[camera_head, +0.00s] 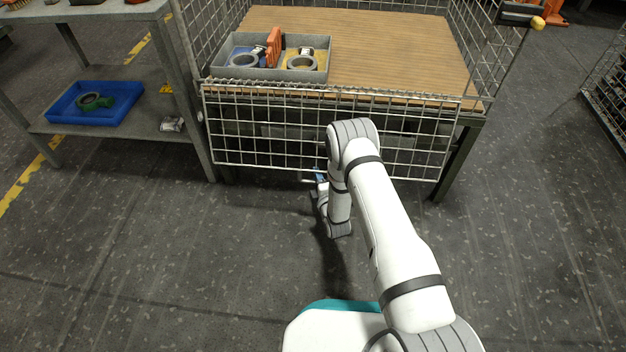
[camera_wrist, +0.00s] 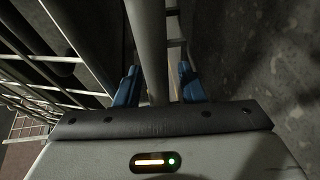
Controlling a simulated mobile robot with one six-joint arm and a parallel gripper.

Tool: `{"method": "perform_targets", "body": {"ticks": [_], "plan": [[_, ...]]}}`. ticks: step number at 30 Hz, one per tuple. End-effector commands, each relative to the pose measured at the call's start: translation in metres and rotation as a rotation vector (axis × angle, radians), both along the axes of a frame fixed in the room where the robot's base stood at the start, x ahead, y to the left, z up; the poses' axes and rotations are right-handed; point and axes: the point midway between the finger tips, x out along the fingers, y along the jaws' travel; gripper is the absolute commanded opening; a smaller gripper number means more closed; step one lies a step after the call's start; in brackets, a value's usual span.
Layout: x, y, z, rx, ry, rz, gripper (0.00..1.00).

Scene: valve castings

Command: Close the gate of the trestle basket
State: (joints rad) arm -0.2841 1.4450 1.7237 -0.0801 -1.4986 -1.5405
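The trestle basket (camera_head: 385,40) has mesh sides around a wooden deck. Its front gate (camera_head: 268,125), a wire mesh panel, hangs down in front of the trestle, leaving the deck's front side open. My gripper (camera_head: 320,178) is low at the gate's bottom edge, partly hidden behind my arm. In the wrist view, the blue fingers of my gripper (camera_wrist: 158,84) are apart, on either side of a grey bar (camera_wrist: 150,45). A gap shows between the bar and the right finger. The bar appears to be the gate's lower rail.
A grey tray (camera_head: 222,76) with ring castings and an orange part sits on the deck at the left. A shelf unit (camera_head: 130,122) with a blue tray (camera_head: 65,112) stands close at left. Open floor lies right. Another mesh cage (camera_head: 608,85) is at far right.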

Motion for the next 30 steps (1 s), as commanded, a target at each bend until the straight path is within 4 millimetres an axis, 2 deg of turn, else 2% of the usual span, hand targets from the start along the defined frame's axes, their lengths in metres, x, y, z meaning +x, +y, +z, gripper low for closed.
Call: {"method": "perform_targets", "body": {"ticks": [5,18,28,29,30], "plan": [[0.000,0.000,0.001,0.000,0.000,-0.001,0.36],[0.000,-0.001,0.000,0.000,0.000,-0.001,0.01],[0.000,-0.002,0.000,0.000,0.000,-0.002,0.00],[-0.001,0.025,0.001,0.000,-0.002,0.006,0.00],[0.000,0.013,0.001,0.000,-0.001,0.001,0.00]]}}
